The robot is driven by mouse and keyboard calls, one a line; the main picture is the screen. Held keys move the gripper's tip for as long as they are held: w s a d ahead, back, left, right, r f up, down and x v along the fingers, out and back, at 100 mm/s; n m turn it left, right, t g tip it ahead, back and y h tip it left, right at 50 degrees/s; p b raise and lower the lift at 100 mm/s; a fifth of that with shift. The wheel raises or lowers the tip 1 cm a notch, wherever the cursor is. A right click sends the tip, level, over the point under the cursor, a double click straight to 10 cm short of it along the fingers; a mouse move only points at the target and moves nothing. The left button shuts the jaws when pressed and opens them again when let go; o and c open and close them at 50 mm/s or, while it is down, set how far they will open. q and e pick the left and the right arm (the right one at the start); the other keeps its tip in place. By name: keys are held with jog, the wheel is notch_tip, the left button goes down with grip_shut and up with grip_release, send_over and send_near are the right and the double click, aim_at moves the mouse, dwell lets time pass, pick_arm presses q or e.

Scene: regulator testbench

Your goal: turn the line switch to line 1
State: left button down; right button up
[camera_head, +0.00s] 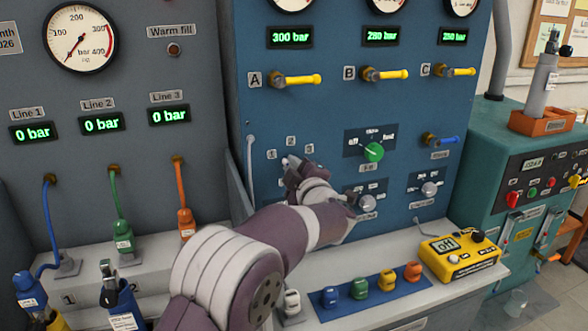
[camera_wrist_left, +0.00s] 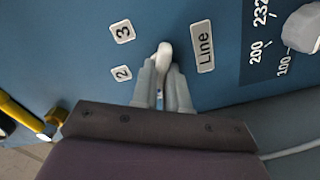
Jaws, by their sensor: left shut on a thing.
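The line switch (camera_wrist_left: 165,52) shows in the left wrist view as a white rounded knob on the blue panel, beside the "Line" label (camera_wrist_left: 203,47). My left gripper (camera_wrist_left: 164,85) is shut on it, with a pale finger on either side. The number labels 2 (camera_wrist_left: 121,73) and 3 (camera_wrist_left: 123,31) are visible there; label 1 is not. In the head view, labels 1 (camera_head: 271,154), 2 (camera_head: 290,141) and 3 (camera_head: 309,149) surround my left gripper (camera_head: 290,163), which hides most of the switch. Which number the switch points to cannot be told. My right gripper is not in view.
A green knob (camera_head: 373,152) and a grey knob (camera_head: 367,203) sit right of the gripper. Yellow-handled valves (camera_head: 299,79) are above. Colored plugs in a blue rack (camera_head: 340,307) and a yellow meter (camera_head: 458,256) stand on the bench below.

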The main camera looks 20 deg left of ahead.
pick_arm(q)
jog(key=shift+f, duration=0.1)
jog(key=c, duration=1.1)
grip_release()
jog(key=shift+c, duration=0.2)
jog(key=v, duration=1.2)
jog(key=shift+s+d+b, duration=0.2)
jog(key=shift+s+b, duration=0.15)
